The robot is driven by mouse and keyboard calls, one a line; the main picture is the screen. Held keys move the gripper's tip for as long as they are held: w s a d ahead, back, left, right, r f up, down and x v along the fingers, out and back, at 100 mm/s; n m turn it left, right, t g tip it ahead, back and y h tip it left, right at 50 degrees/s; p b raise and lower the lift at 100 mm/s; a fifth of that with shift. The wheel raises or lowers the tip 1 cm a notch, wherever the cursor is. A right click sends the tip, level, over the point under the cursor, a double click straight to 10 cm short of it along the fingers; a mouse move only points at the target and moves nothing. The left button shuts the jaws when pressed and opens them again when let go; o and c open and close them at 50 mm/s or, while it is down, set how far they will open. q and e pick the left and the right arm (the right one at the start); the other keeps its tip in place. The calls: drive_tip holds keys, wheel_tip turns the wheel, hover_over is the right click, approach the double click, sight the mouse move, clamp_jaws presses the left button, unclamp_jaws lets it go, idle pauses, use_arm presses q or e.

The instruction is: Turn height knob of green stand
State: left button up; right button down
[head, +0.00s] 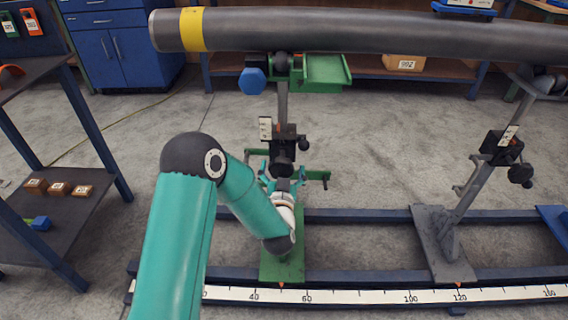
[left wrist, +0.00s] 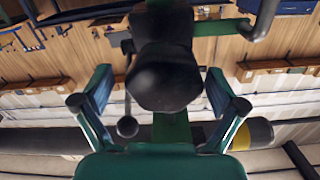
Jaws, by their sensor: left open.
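The green stand (head: 283,262) stands on the blue rail, its post rising to a green head under the grey pipe (head: 350,30). Its black height knob (head: 282,166) shows partway up the post, just beyond my left gripper (head: 284,184). In the left wrist view the dark, lobed knob (left wrist: 168,84) is large and central. My left gripper (left wrist: 159,84) is open, with one teal finger on each side of the knob. I cannot tell whether a finger touches it. My left forearm hides part of the stand's lower post. My right gripper is not in view.
A second, grey stand (head: 443,245) with its own black knob stands to the right on the rail. A scale strip (head: 380,296) runs along the front. A dark shelf (head: 60,200) is at left.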

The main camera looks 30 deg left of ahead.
use_arm(q)
drive_tip(key=shift+a, duration=0.15)
drive_tip(key=shift+s, duration=0.1)
drive_tip(key=c, duration=1.1)
drive_tip(key=shift+c, duration=0.2)
drive_tip(key=shift+m, duration=0.3)
